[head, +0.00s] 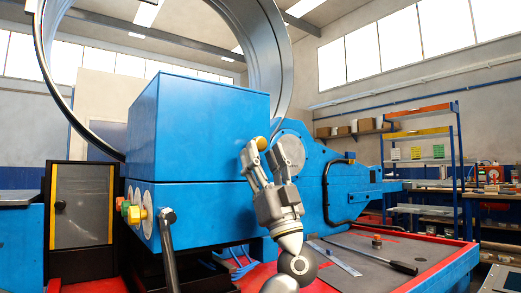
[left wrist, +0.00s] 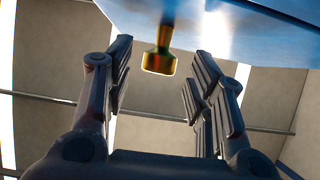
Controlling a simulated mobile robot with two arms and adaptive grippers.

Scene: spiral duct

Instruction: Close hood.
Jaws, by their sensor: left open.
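The blue hood (head: 198,125) is the large box on top of the blue machine body (head: 190,213). Only a thin dark seam shows between them from this side. A brass-yellow knob (head: 262,143) sits at the hood's right side. It also shows in the left wrist view (left wrist: 160,58), sticking out from the blue surface (left wrist: 225,25). My left gripper (head: 259,153) is open, with its fingertips close to the knob. In the left wrist view the knob is between and beyond the spread fingers (left wrist: 160,80), with gaps on both sides. My right gripper is not in view.
A large metal duct ring (head: 285,60) rises behind the hood. Coloured knobs (head: 133,212) and a grey lever (head: 168,245) are at the front left. A red-edged grey bench (head: 400,250) with a black-handled tool (head: 385,262) lies right. Shelves (head: 420,150) stand farther back.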

